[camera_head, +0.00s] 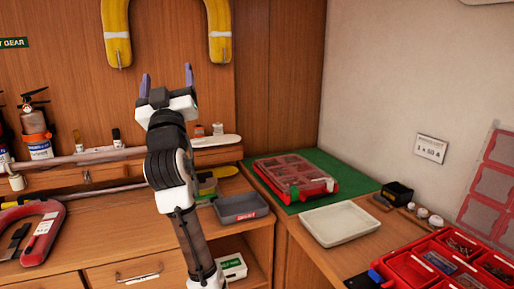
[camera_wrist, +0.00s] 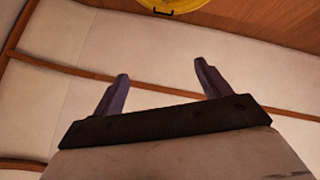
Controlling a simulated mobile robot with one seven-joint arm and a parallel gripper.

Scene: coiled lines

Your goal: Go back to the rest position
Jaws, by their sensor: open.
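My gripper (camera_head: 167,78) is raised on my arm in the middle-left of the head view, in front of the wood-panelled wall. Its two purple-grey fingers point up and stand apart with nothing between them. In the wrist view my gripper (camera_wrist: 160,88) also shows open and empty, against pale panels with brown strips. The fingers appear just below a yellow horseshoe-shaped float (camera_head: 117,35) on the wall; I cannot tell the distance between them. The yellow item at the top of the wrist view (camera_wrist: 175,5) is only partly visible.
A red organiser case (camera_head: 318,186) lies on a green mat (camera_head: 347,180). A white tray (camera_head: 340,223), a grey tray (camera_head: 240,207) and a red compartment box (camera_head: 410,268) stand nearby. Fire extinguishers (camera_head: 36,130) and a red horseshoe-shaped item (camera_head: 42,240) are at left.

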